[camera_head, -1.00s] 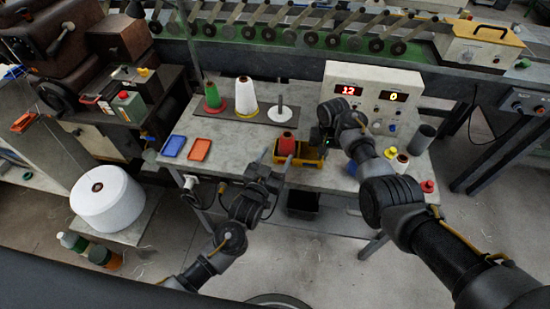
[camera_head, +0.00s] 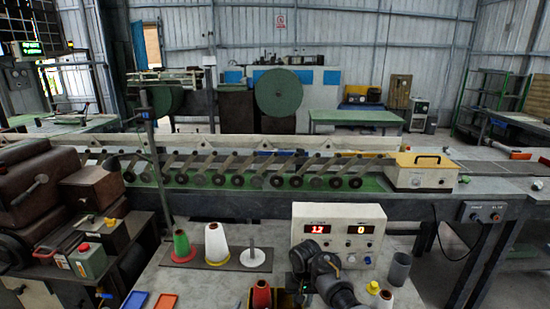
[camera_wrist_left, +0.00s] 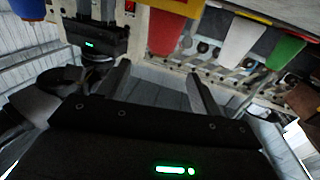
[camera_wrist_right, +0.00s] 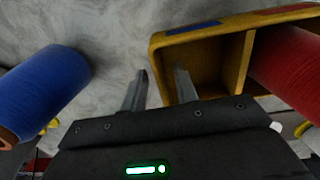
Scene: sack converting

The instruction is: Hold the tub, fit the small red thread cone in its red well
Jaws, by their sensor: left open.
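The small red thread cone (camera_head: 262,295) stands at the yellow tub (camera_head: 284,300), cut by the head view's bottom edge. In the right wrist view the red cone (camera_wrist_right: 290,65) sits in the tub compartment with a red label; the other compartment, labelled blue, is empty. Its base is hidden, so I cannot tell its seating. My right gripper (camera_wrist_right: 160,88) has its fingers either side of the tub's end wall (camera_wrist_right: 160,65); I cannot tell whether they clamp it. My left gripper (camera_wrist_left: 160,82) is open and empty, apart from the red cone (camera_wrist_left: 177,32), and out of the head view.
A blue cone (camera_wrist_right: 42,88) stands outside the tub near my right gripper. Green (camera_head: 181,246) and white (camera_head: 215,243) cones and a bare spindle (camera_head: 252,256) stand behind. A control box (camera_head: 338,232) backs the table.

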